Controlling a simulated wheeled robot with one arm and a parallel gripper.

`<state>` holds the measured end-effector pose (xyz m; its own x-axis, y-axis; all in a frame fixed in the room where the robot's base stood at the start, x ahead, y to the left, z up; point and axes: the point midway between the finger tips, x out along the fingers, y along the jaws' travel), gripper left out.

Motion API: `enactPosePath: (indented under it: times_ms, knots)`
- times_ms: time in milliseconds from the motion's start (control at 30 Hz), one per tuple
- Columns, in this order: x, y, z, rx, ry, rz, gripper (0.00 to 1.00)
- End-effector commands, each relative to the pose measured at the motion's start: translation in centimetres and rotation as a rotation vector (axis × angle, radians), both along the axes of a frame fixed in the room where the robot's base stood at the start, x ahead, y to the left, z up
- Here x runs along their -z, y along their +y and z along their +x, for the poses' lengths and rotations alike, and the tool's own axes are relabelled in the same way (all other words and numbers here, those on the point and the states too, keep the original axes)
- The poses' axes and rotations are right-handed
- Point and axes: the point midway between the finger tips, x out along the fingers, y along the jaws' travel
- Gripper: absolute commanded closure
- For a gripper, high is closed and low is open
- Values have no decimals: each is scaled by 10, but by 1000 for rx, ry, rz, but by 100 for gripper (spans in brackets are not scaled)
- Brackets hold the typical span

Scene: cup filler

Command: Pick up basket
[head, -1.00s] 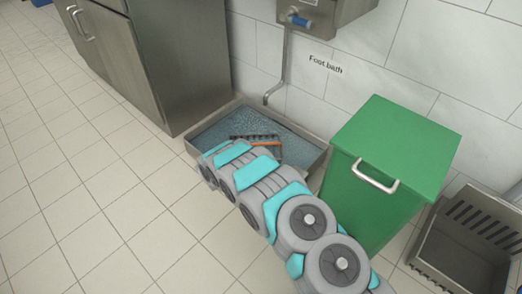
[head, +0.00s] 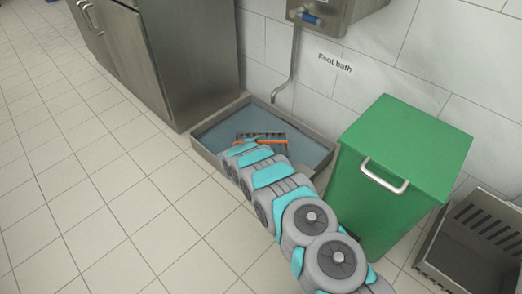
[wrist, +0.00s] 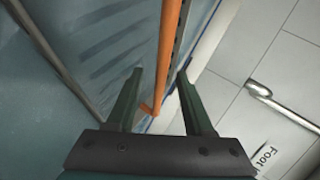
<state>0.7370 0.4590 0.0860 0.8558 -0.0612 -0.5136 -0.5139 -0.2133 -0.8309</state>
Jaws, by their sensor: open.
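The basket (head: 277,131) is a dark slatted piece with an orange handle (head: 270,142). It lies in the foot bath (head: 318,169), and my arm hides part of it in the head view. In the wrist view the orange handle (wrist: 170,50) runs between my gripper's (wrist: 160,72) two dark fingers, nearer the right one. The gripper is open with a gap beside the handle; I cannot tell whether a finger touches it. A dark perforated edge shows just right of the handle.
A green bin (head: 392,180) with a metal handle stands right of the bath, close to my arm. A steel cabinet (head: 175,60) stands to the left, and a slotted metal unit (head: 470,245) at the lower right. The tiled floor (head: 110,200) at left is clear.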

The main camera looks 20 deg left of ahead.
Motion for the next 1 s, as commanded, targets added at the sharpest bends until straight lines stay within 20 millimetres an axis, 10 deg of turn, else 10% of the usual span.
enactPosePath:
  times_ms: [500,1000]
  knots:
    - [0,0,0,-1,0,1,100]
    - [0,0,0,-1,0,1,100]
